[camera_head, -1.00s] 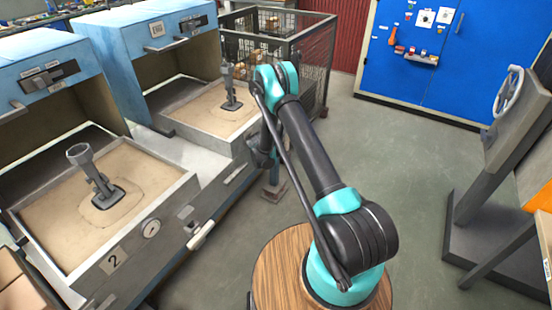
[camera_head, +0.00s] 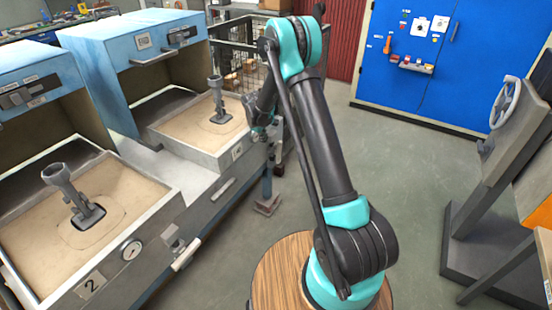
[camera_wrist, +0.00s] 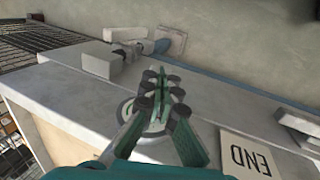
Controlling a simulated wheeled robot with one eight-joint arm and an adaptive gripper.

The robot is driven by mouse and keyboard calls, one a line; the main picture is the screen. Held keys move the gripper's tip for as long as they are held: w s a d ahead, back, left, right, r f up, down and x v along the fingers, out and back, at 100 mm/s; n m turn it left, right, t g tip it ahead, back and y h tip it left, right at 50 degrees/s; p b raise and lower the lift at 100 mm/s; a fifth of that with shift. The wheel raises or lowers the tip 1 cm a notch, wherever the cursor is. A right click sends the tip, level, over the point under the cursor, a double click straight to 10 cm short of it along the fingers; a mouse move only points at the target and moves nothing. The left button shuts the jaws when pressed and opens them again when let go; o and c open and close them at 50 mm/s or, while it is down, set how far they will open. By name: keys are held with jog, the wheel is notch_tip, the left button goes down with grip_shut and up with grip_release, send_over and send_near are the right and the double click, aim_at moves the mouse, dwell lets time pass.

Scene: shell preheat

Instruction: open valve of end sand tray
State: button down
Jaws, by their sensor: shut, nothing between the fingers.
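The end sand tray (camera_head: 190,152) is the farther of two sand-filled trays, with a grey funnel piece (camera_head: 217,100) standing in its sand. Its END sign (camera_wrist: 250,152) shows upside down in the wrist view. My gripper (camera_wrist: 163,85) is shut and empty, in front of the tray's front wall. Its fingers partly cover a round, gauge-like fitting behind them. A pale block-like handle (camera_wrist: 101,58), likely the valve's, lies up and left of the fingertips, apart from them. In the head view my gripper (camera_head: 262,132) and wrist hide that part of the tray.
Tray 2 (camera_head: 165,212) stands nearer, with its own gauge (camera_head: 131,250) and a white handle (camera_head: 186,255). A wire-mesh cage (camera_head: 240,45) stands behind the end tray. A blue cabinet (camera_head: 410,75) and a wheel stand (camera_head: 500,150) are right. Grey floor between is clear.

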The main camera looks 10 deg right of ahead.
send_near(277, 160)
notch_tip(277, 160, down, 5)
jog(key=s+a, duration=0.2)
jog(key=s, duration=0.1)
jog(key=shift+w+d+f, duration=0.2)
jog(key=shift+w+d, duration=0.25)
jog(key=shift+w, duration=0.2)
jog(key=shift+w+d+f, duration=0.25)
jog(key=shift+w+d, duration=0.15)
jog(key=shift+w, duration=0.25)
jog(key=shift+w+d+f, duration=0.2)
jog(key=shift+w+d, duration=0.25)
jog(key=shift+w, duration=0.2)
jog(key=shift+w+d+f, duration=0.3)
jog(key=shift+w, duration=0.1)
jog(key=shift+r, duration=0.1)
jog(key=v, duration=1.2)
